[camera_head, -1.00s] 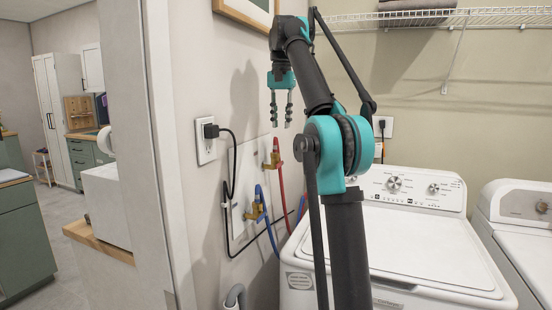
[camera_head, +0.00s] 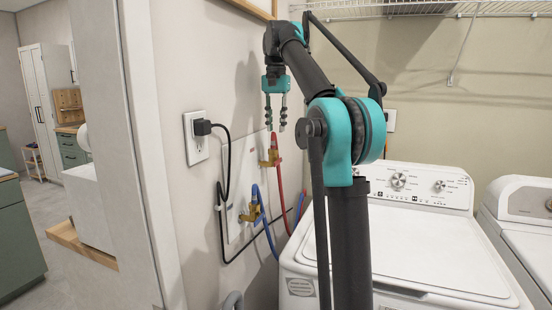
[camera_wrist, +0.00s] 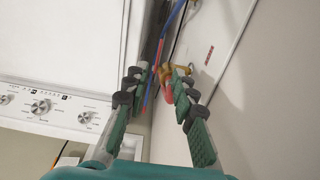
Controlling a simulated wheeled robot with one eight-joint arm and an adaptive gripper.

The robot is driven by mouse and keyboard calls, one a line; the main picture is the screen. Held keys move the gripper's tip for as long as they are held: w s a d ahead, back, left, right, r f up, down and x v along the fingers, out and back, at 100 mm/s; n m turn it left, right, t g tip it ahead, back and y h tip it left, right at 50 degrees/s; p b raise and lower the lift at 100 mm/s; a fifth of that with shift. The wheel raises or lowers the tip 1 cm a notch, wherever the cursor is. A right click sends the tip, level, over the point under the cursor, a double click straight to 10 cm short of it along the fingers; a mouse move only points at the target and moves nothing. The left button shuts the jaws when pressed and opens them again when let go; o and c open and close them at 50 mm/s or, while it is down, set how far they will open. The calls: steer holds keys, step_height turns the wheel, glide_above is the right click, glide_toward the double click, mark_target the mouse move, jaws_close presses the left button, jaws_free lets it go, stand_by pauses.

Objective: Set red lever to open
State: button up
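The red lever (camera_head: 274,141) stands upright on a brass valve (camera_head: 266,161) on the wall plate, with a red hose (camera_head: 281,187) running down from it. My gripper (camera_head: 276,129) is open and points down just above the red lever in the head view. In the wrist view my open gripper (camera_wrist: 158,76) has its two fingers apart, and red parts (camera_wrist: 168,93) and brass show around and beyond the gap. I cannot tell whether a finger touches the lever. A second brass valve (camera_head: 250,213) with a blue lever and blue hose sits lower left.
A black cord runs from an outlet (camera_head: 196,138) down beside the wall plate (camera_head: 238,165). A white washer (camera_head: 430,245) stands to the right, with another machine (camera_head: 525,232) beyond it. A wire shelf (camera_head: 430,16) hangs above. A wall edge (camera_head: 135,130) stands to the left.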

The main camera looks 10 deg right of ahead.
mark_target(278, 162)
step_height(278, 162, down, 12)
steer(key=shift+r, duration=0.15)
stand_by(0.3)
jaws_close()
